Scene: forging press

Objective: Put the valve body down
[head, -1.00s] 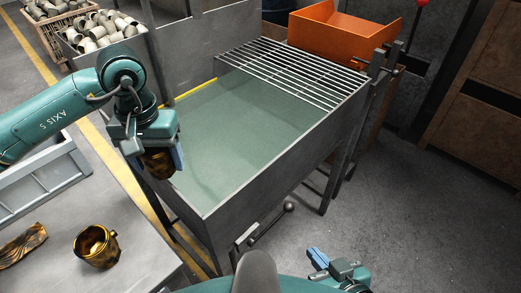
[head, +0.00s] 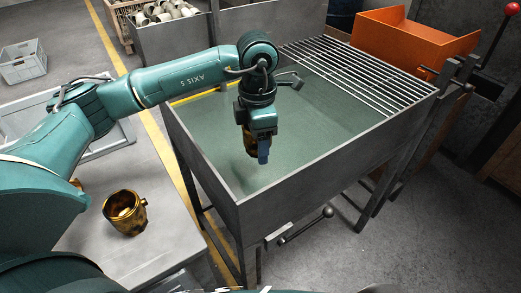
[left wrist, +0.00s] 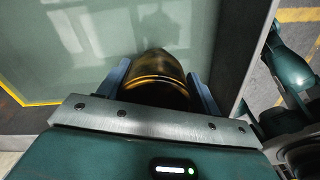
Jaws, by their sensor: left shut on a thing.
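My left gripper (head: 258,152) is shut on a dark brassy valve body (head: 249,142) and holds it over the open tank of greenish liquid (head: 226,208). In the left wrist view the valve body (left wrist: 157,78) sits between the two blue fingers, its rounded end pointing away from the palm. The gripper points down; the head view does not show clearly how far the part is from the liquid. A second brassy valve body (head: 125,212) stands upright on the grey table (head: 160,262) at the left. My right gripper is out of view.
A barred metal rack (head: 365,75) covers the tank's far end. An orange bin (head: 400,42) stands behind it. A bin of pale fittings (head: 165,30) is at the back left, and a grey crate (head: 22,62) lies on the floor. The tank's rim surrounds the gripper.

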